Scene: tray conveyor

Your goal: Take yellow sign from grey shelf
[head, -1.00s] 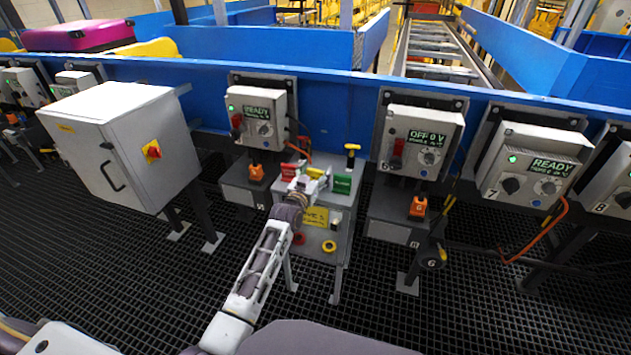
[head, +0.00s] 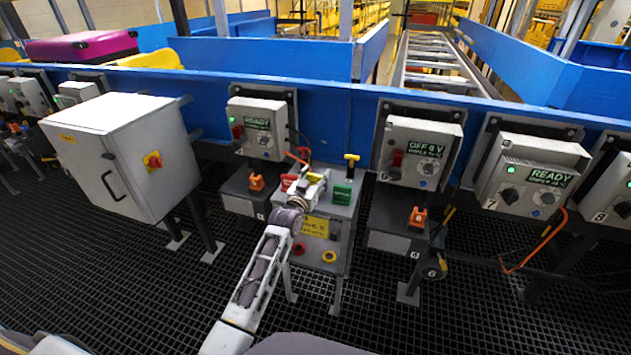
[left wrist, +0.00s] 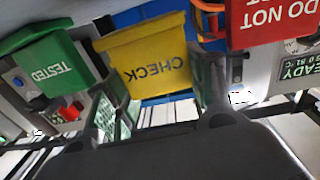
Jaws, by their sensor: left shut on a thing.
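The yellow sign (left wrist: 150,62) reads CHECK, upside down in the left wrist view, and stands between my two fingers. My left gripper (head: 311,186) is shut on it at the top of the grey shelf (head: 343,214). The gripper mostly hides the sign in the head view. A green sign (head: 342,194) reading TESTED is just right of the gripper; it also shows in the left wrist view (left wrist: 45,68). A red sign (head: 289,182) is just left; it shows in the left wrist view too (left wrist: 275,20). I cannot tell whether the yellow sign touches the shelf. My right gripper is not in view.
A yellow-topped post (head: 351,164) rises behind the green sign. Control boxes (head: 257,127) and (head: 414,153) hang on the blue conveyor wall (head: 340,110) behind. A large grey cabinet (head: 115,150) stands left. The dark grated floor (head: 150,290) in front is open.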

